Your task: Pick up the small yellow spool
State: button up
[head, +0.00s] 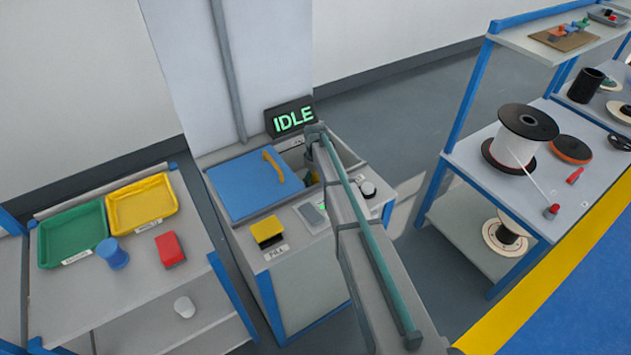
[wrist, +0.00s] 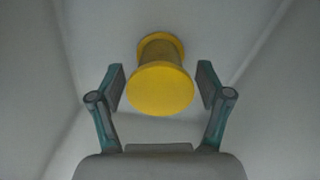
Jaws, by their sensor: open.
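The small yellow spool (wrist: 160,88) shows in the wrist view, with its round flange facing the camera and a narrower core behind it. My gripper (wrist: 161,76) is open, with one finger on each side of the spool. Gaps show between the finger pads and the spool, so it is not clamped. Grey walls surround it. My arm hides most of that bay and the gripper there.
The machine has a blue lid (head: 255,185) with a yellow handle, an IDLE display (head: 291,117) and a yellow block (head: 268,232). Left table holds green (head: 73,235) and yellow trays (head: 142,203), a blue spool (head: 112,253) and red block (head: 170,249). A large reel (head: 522,137) stands right.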

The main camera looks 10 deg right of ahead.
notch_tip(320, 180, down, 2)
jog(key=shift+c, duration=0.3)
jog(key=c, duration=1.1)
jog(key=shift+c, duration=0.4)
jog(key=shift+r, duration=0.15)
